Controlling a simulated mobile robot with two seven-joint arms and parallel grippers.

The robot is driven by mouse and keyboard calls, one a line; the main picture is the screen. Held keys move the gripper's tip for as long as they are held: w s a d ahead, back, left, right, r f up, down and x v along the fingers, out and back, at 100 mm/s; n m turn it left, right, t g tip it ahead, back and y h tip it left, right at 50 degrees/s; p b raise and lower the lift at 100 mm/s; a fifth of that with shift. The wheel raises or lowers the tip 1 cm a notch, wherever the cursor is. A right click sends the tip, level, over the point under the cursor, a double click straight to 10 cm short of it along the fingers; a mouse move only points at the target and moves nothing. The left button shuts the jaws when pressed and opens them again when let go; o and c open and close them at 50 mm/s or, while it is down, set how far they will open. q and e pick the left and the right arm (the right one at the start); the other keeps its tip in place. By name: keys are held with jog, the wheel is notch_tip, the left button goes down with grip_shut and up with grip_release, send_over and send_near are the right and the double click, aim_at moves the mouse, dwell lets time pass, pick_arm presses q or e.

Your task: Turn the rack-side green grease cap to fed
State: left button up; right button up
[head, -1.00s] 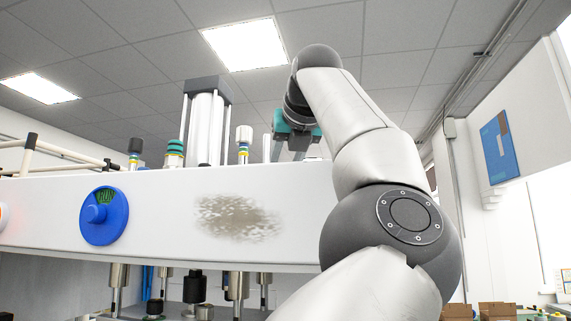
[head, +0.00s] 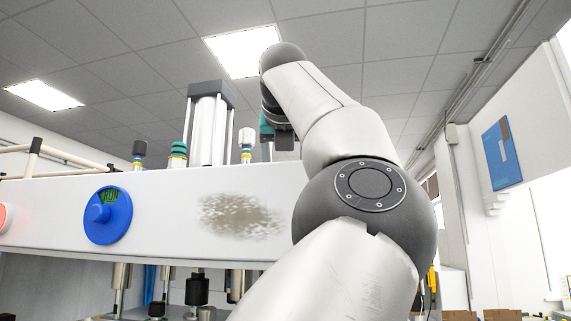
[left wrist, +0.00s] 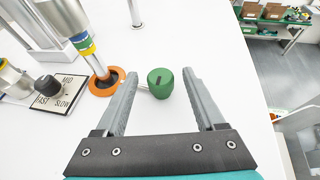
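The green grease cap (left wrist: 160,83) is a small round knob with a dark mark on its top, standing on a white surface in the left wrist view. My left gripper (left wrist: 161,76) is open, and the cap shows between its two fingertips with a gap on each side. I cannot tell the height of the fingers over the cap. I see no fed label by the cap. In the head view my left gripper (head: 278,140) is above the press's white beam, partly behind my arm; the cap is hidden there. My right gripper is not in view.
An orange ring (left wrist: 106,82) with a striped rod stands left of the cap, close to the left finger. A selector plate (left wrist: 60,92) marked FAST, MID, SLOW is farther left. In the head view a white cylinder (head: 207,130) and a blue dial (head: 107,215) show on the press.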

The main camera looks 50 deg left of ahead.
pick_arm(q)
jog(key=shift+s+d, duration=0.1)
jog(key=v, duration=1.5)
jog(key=shift+b, duration=0.35)
